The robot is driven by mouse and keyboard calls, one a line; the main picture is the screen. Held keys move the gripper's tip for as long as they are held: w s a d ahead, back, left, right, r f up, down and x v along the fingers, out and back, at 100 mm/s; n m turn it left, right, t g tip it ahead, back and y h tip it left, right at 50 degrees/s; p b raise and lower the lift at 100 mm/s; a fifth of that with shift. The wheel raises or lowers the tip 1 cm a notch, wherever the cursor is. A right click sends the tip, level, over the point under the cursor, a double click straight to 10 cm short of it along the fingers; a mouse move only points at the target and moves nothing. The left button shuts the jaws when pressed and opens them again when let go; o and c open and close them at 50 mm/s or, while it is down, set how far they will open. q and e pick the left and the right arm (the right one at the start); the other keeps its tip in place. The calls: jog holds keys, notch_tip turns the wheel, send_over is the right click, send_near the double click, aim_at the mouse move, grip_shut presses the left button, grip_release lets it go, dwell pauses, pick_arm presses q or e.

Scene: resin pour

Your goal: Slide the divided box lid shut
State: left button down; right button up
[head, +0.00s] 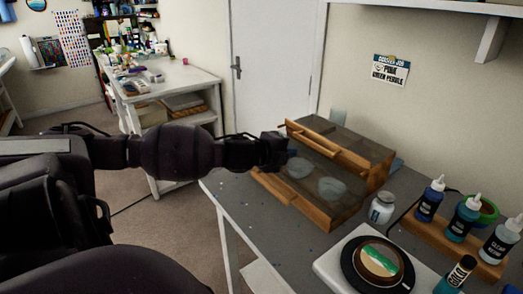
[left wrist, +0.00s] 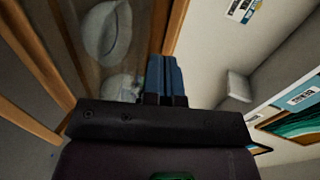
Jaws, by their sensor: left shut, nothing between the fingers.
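The divided box (head: 312,214) is wooden and stands on the grey table to the right of my left arm. Its front part shows two pale rounded things (head: 332,188) under or within a dark, see-through surface; its back part stands higher. I cannot tell clearly which panel is the lid or how far it is open. My left gripper (head: 286,150) is at the left end of the box, above it or touching it; I cannot tell which. In the left wrist view its blue fingers (left wrist: 167,78) are shut and empty, beside a wooden rail (left wrist: 178,28).
A white-capped jar (head: 381,208) stands close to the box's right. Several bottles stand in a wooden rack (head: 456,240) farther right. A round black dish (head: 377,266) sits on a white board at the front.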

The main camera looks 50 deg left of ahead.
pick_arm(q)
jog(key=shift+s+a, duration=0.1)
jog(key=shift+s, duration=0.3)
jog(key=p+v, duration=0.2)
jog(key=v, duration=0.4)
jog(key=shift+s+r, duration=0.25)
jog(key=shift+s, duration=0.15)
pick_arm(e)
jog(key=shift+r, duration=0.9)
jog(key=shift+w+r, duration=0.15)
jog(key=shift+w, duration=0.05)
